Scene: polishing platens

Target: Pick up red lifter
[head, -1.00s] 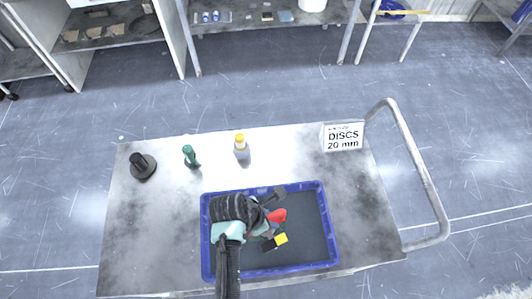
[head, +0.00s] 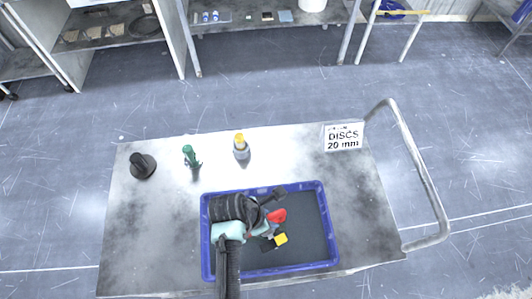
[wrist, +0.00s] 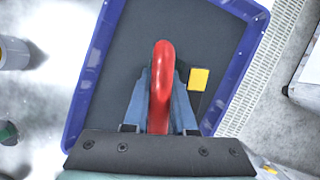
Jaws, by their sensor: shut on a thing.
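The red lifter (wrist: 160,78) is a curved red piece between the two blue-grey fingers of my gripper (wrist: 160,100) in the wrist view. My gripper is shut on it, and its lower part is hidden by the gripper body. In the head view the red lifter (head: 276,216) shows at the right side of my gripper (head: 268,222), over the blue tray (head: 330,225). I cannot tell whether it still touches the tray floor.
A black piece with a yellow patch (head: 281,239) lies in the tray beside the lifter. On the cart top stand a yellow-capped bottle (head: 241,147), a green bottle (head: 190,156), a black object (head: 143,166) and a "DISCS 20 mm" sign (head: 344,136). The tray's right part is clear.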

